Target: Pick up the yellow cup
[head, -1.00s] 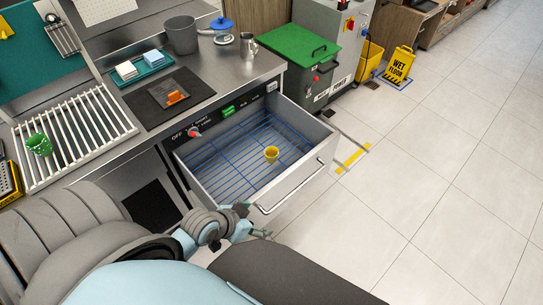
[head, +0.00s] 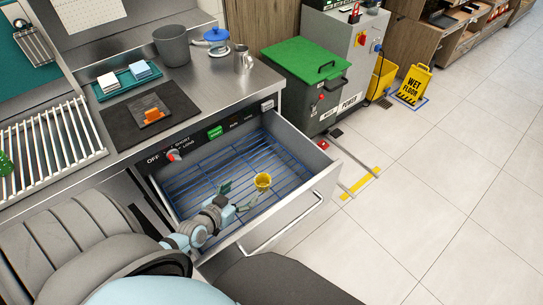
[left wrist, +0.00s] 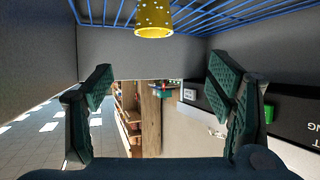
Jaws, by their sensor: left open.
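The yellow cup (head: 263,181) stands on the blue wire rack inside the open drawer (head: 297,200). In the left wrist view the cup (left wrist: 155,20) shows at the top middle, in front of the fingers and apart from them; the picture there appears upside down. My left gripper (head: 237,197) is in the drawer, just to the left of the cup in the head view. Its two fingers are spread wide with nothing between them, as the left wrist view (left wrist: 160,95) also shows. My right gripper is in neither view.
The drawer walls and front handle (head: 282,226) surround the cup's space. The counter above holds a grey bin (head: 172,46), a metal pitcher (head: 242,59) and a dark mat (head: 150,116). A green-lidded box (head: 303,60) stands to the right.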

